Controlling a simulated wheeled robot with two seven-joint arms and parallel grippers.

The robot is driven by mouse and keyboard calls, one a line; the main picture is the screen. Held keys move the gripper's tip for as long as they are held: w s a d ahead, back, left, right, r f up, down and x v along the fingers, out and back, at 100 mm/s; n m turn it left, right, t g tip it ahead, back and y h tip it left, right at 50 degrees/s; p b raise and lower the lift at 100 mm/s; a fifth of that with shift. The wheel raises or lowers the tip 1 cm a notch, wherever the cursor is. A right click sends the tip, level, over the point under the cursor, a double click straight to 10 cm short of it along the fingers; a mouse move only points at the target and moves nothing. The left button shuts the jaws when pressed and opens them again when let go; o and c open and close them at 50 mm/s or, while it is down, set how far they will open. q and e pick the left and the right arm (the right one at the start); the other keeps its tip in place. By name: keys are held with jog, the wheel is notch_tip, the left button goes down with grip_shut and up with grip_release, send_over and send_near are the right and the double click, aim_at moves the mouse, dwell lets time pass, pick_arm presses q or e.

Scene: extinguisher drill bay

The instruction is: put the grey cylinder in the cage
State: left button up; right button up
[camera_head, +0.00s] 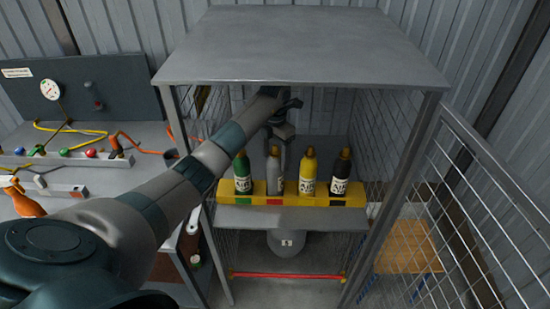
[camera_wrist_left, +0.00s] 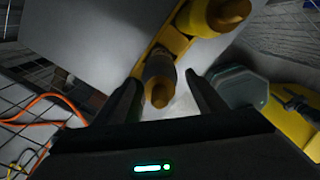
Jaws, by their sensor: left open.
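The grey cylinder (camera_head: 276,176), with an orange-yellow cap and a pale label, stands upright in a yellow rack (camera_head: 234,197) on the shelf inside the cage (camera_head: 290,50). A red mark is on the rack below it. My left arm reaches into the cage, and my left gripper (camera_head: 283,150) is open at the grey cylinder's upper part. In the left wrist view a capped dark-grey cylinder (camera_wrist_left: 159,70), apparently the same one, lies between the open fingers (camera_wrist_left: 162,80); contact cannot be told. My right gripper is not in view.
A green cylinder (camera_head: 242,175) stands left of the grey one; a yellow (camera_head: 308,174) and a black one (camera_head: 340,177) stand close on its right. The cage roof is overhead. A mesh panel (camera_head: 490,190) stands at the right, a cluttered bench (camera_head: 90,185) at the left.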

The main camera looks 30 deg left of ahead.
aim_at(275, 146)
pick_arm(q)
notch_tip(275, 146, up, 6)
jog(key=b, duration=0.2)
jog(key=shift+r+b, duration=0.15)
jog(key=shift+b, duration=0.15)
jog(key=shift+r, duration=0.35)
